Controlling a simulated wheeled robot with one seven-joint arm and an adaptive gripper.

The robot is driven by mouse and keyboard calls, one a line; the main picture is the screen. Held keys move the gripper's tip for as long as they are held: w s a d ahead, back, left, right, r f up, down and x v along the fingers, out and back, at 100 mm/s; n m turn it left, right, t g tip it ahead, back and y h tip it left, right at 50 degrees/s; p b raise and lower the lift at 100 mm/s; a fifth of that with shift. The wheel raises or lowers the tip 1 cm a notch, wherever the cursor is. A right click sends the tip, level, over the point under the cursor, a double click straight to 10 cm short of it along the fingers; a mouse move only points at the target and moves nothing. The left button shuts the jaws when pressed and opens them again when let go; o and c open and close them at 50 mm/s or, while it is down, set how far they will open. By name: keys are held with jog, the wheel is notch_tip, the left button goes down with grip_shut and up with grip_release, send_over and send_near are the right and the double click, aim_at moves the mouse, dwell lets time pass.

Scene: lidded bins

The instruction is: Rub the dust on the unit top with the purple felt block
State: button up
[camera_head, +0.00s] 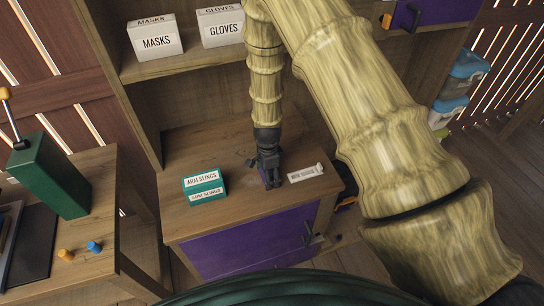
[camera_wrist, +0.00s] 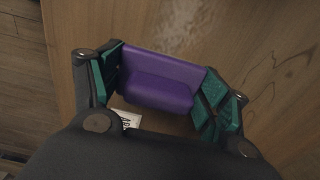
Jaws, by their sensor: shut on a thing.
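The purple felt block (camera_wrist: 160,78) is held between the teal-padded fingers of my gripper (camera_wrist: 160,88) in the wrist view. In the head view my gripper (camera_head: 270,178) points down over the wooden unit top (camera_head: 192,152), and the block is hidden there. A pale, smeared dust patch (camera_wrist: 185,25) lies on the wood in the wrist view, just beyond the block's far edge. I cannot tell whether the block touches the wood.
A teal arm slings box (camera_head: 204,186) stands on the unit top left of my gripper. A small white labelled box (camera_head: 306,173) lies to the right. Masks (camera_head: 155,37) and gloves (camera_head: 221,28) boxes sit on the shelf above. A purple door (camera_head: 250,243) fronts the unit.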

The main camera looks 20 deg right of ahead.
jog(key=r+p, duration=0.1)
jog(key=r, duration=0.1)
jog(key=d+r+p, duration=0.1)
jog(key=r, duration=0.2)
jog(key=shift+s+r+p, duration=0.1)
jog(key=shift+r+p, duration=0.1)
jog(key=shift+p, duration=0.1)
notch_tip(320, 180, up, 2)
jog(key=shift+d+r+p, duration=0.1)
jog(key=shift+p, duration=0.65)
jog(key=shift+r+p, duration=0.4)
jog(key=shift+r, duration=0.2)
jog(key=shift+f, duration=0.1)
